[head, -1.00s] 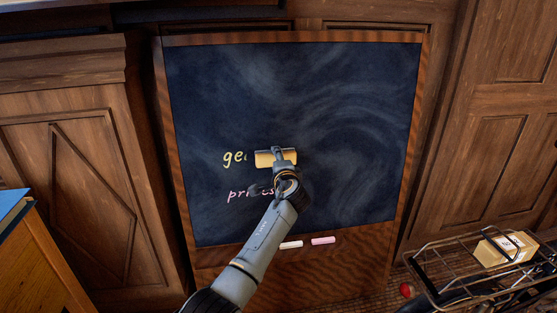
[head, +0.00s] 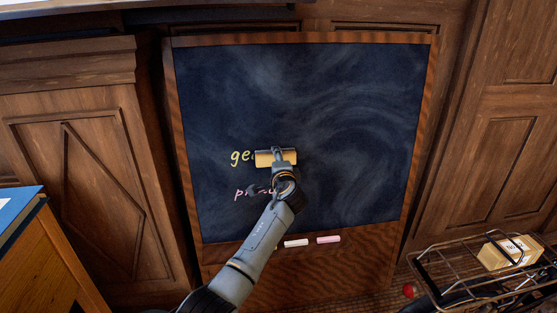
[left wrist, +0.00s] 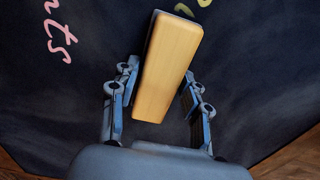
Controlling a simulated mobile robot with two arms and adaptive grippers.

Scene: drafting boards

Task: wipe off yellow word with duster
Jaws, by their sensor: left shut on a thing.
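The duster (head: 264,159), with a pale wooden back and a dark underside, is held by my left gripper (head: 278,166) at the blackboard (head: 330,110). In the left wrist view the two fingers are on either side of the duster (left wrist: 166,65). The yellow word (head: 240,156) shows as "ge" and part of another letter just left of the duster; the duster hides whatever lies behind it. Yellow strokes also show at the top of the left wrist view (left wrist: 184,8). Whether the duster touches the board is unclear. My right gripper is out of view.
A pink word (head: 244,194) is below the yellow one, partly hidden by my arm. A wire basket (head: 440,262) holds a box (head: 506,252) at right. A wooden desk (head: 45,265) stands at left.

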